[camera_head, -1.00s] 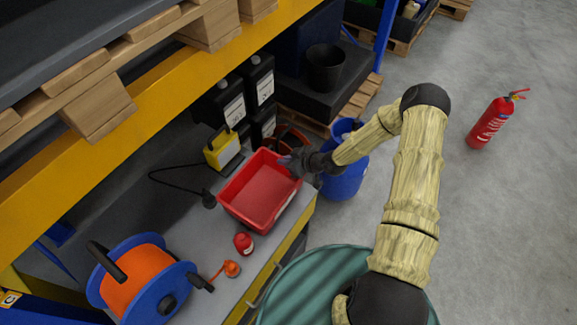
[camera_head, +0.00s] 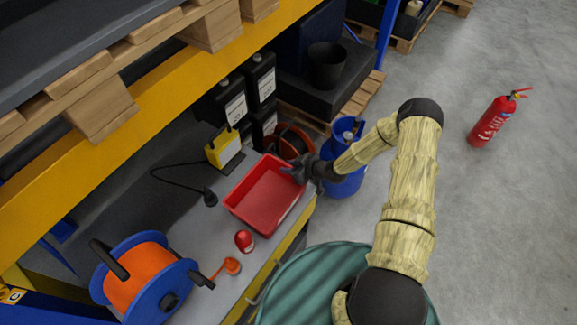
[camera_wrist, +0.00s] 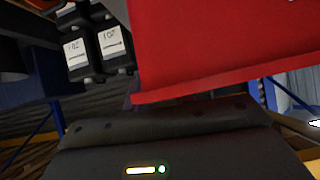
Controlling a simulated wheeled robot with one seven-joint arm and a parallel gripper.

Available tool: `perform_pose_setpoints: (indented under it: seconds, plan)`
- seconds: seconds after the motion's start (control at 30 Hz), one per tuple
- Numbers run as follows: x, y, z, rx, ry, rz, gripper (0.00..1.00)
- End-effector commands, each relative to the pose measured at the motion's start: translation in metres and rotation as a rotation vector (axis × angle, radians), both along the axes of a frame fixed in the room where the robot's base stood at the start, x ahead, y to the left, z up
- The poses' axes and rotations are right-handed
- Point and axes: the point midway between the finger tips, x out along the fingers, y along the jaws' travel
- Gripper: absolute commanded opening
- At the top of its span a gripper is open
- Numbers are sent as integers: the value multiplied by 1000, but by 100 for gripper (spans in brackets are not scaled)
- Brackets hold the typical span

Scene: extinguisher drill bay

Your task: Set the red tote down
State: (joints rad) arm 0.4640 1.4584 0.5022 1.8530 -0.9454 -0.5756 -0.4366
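The red tote (camera_head: 238,206), an open rectangular bin, is over the grey bench top (camera_head: 204,252) near its front edge. It looks roughly level and empty. I cannot tell whether its underside touches the bench. My gripper (camera_head: 296,170) is at the tote's right-hand wall, towards the far corner, and looks shut on its rim. In the wrist view the red tote wall (camera_wrist: 225,40) fills the upper right, close to the gripper body. The fingertips are hidden there.
A small red container (camera_head: 244,241) and an orange item (camera_head: 232,266) sit close to the tote's near side. A cable reel (camera_head: 140,277), a yellow box (camera_head: 224,149) and black canisters (camera_head: 262,78) are around it. A blue cylinder (camera_head: 344,181) stands beyond the bench end. An extinguisher (camera_head: 492,122) stands on open floor.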

Motion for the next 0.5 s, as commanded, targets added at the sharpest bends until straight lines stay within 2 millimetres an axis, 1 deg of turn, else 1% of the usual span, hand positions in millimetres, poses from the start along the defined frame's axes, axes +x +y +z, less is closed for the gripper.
perform_pose_setpoints:
  seconds: [0.27,0.37,0.5]
  plan:
    - [0,3,0,0,1,6,25]
    - [0,3,4,0,1,5,25]
    - [-6,-8,9,-1,1,4,25]
